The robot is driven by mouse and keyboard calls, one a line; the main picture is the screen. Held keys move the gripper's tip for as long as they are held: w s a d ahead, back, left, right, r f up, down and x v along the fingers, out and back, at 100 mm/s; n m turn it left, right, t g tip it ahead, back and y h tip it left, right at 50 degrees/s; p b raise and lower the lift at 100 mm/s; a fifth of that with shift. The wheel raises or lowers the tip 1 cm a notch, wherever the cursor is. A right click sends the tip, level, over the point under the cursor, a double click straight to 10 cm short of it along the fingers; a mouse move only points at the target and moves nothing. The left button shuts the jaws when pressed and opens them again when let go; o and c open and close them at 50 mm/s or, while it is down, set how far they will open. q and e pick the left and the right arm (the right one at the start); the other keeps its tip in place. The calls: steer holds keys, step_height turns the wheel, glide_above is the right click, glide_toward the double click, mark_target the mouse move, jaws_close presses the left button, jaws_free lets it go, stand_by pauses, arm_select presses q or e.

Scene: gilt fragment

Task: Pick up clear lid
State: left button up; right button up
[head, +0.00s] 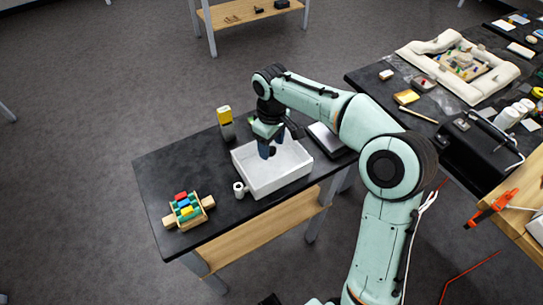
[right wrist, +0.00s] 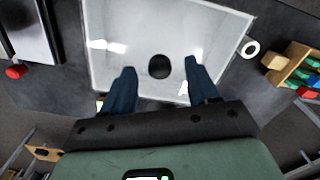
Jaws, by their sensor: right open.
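A white open-looking box (head: 290,180) stands on the small black table. In the right wrist view, glossy highlights over the box (right wrist: 95,70) suggest the clear lid lies across its top; its edges are hard to make out. A round black knob (right wrist: 159,67) shows at the middle, likely the lid's handle. My right gripper (head: 270,152) is over the box, pointing down. In the right wrist view its two blue fingers (right wrist: 158,62) are open, on either side of the knob, with gaps visible. Whether the fingertips are level with the knob I cannot tell. My left gripper is not in view.
On the black table (head: 160,170) are a wooden rack with coloured pieces (head: 187,210), a small white roll (head: 240,189) beside the box, a yellow-topped upright object (head: 226,122) and a flat grey device (head: 327,140).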

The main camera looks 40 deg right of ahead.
steer(key=shift+f, duration=0.6)
jaws_close()
steer(key=shift+r, duration=0.1)
